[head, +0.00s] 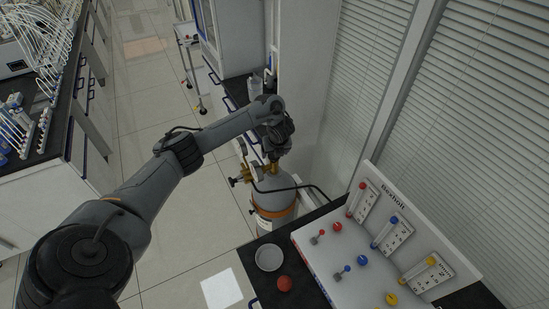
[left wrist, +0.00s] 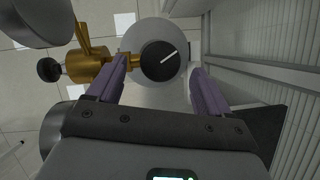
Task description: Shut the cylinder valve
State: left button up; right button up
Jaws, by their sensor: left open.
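The gas cylinder (head: 277,187) is grey with an orange band and stands upright on the floor beside the bench. A brass regulator (head: 242,174) sits at its top; in the left wrist view the brass body (left wrist: 88,66) has a black side knob. The cylinder valve shows there as a round black knob (left wrist: 155,66) with a white line, above the pale cylinder top (left wrist: 190,35). My left gripper (head: 273,155) is over the cylinder top, pointing down. Its purple fingers (left wrist: 160,67) are open, one on each side of the knob; contact cannot be told. My right gripper is not in view.
A dark hose (head: 312,187) runs from the cylinder. A wall and blinds (head: 375,90) stand close on the right; floor is clear left.

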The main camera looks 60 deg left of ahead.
pick_arm(q)
jog(key=shift+x, duration=1)
jog(key=c, duration=1)
jog(key=shift+c, duration=0.2)
jog(key=shift+m, duration=0.3)
jog(key=shift+a+f+m+t+b, duration=0.1)
jog(key=shift+m+t+b, duration=0.3)
jog(key=shift+m+b, duration=0.35)
jog(key=shift+s+m+t+h+b, duration=0.1)
jog(key=shift+m+t+h+b, duration=0.35)
jog(key=shift+m, duration=0.6)
jog(key=shift+s+m+t+h+b, duration=0.2)
jog(key=shift+m+b, duration=0.35)
jog(key=shift+m, duration=0.45)
jog(key=shift+w, duration=0.15)
